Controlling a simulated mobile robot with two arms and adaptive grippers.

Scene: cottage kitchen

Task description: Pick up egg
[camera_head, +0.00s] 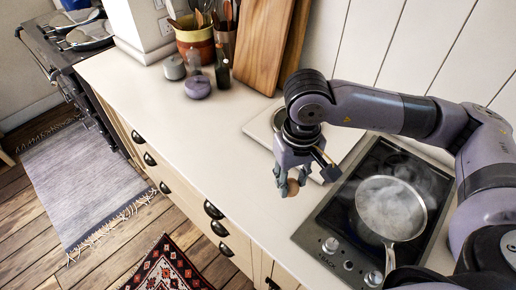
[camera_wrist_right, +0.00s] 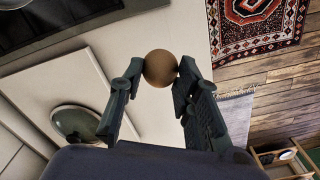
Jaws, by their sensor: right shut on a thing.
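A brown egg (camera_wrist_right: 160,68) sits between the two fingertips of my right gripper (camera_wrist_right: 158,80) in the right wrist view, with both fingers touching it. In the head view my right gripper (camera_head: 290,186) is over the counter, left of the hob, and the egg (camera_head: 292,188) shows small and partly hidden between the fingers. The gripper is shut on the egg. The egg appears to be above the counter, but its exact height is hard to tell. My left gripper is in neither view.
A steaming pot (camera_head: 391,208) stands on the black hob (camera_head: 345,200), its handle toward the front. A pale board (camera_head: 262,127) lies behind the gripper. Jars (camera_head: 197,87), a bottle (camera_head: 222,75) and cutting boards (camera_head: 262,45) stand at the back. The counter (camera_head: 190,140) to the left is clear.

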